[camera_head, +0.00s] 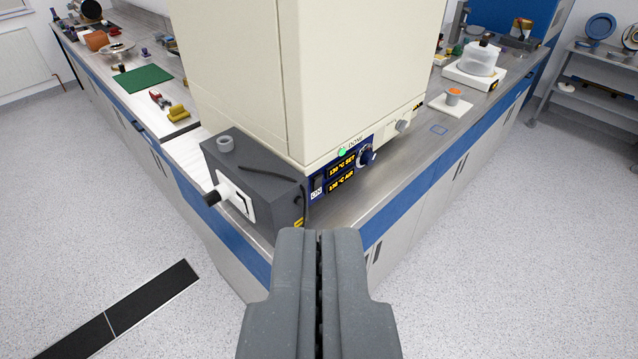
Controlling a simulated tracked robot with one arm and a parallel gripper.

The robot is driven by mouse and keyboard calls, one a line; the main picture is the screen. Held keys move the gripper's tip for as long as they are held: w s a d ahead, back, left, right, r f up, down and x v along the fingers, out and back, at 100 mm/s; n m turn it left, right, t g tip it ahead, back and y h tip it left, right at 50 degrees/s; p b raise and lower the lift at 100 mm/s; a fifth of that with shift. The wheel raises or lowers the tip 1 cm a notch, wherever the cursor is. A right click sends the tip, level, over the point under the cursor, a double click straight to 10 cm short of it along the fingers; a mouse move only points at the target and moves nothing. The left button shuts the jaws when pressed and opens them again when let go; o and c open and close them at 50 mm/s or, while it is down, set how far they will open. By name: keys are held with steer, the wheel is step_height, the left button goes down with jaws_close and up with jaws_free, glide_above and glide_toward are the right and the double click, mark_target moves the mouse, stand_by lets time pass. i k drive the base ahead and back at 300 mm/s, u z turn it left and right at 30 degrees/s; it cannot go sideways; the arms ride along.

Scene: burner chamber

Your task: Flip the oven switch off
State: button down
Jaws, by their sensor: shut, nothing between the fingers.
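The oven (255,80) is a large cream box on the corner of the bench. Its blue control panel (345,172) has yellow readouts, a dark knob and a lit green lamp (342,152). A dark grey box (262,168) stands at the oven's near corner. On its left face is a white plate with a switch lever (212,197) that has a black grip and sticks out to the left. My gripper (319,236) is shut and empty, in front of the bench corner, below and right of the lever and apart from it in the picture.
The steel bench (410,160) runs back on both sides of the corner. A green mat (142,79) and small tools lie on the left; a white device with a clear dome (480,60) stands on the right. The floor (500,260) in front is clear, with a dark floor strip (120,310) at left.

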mark_target(317, 183)
steer(key=u, duration=1.4)
steer(key=k, duration=1.05)
steer(key=z, duration=1.15)
steer(key=i, duration=1.7)
steer(key=u, duration=0.05)
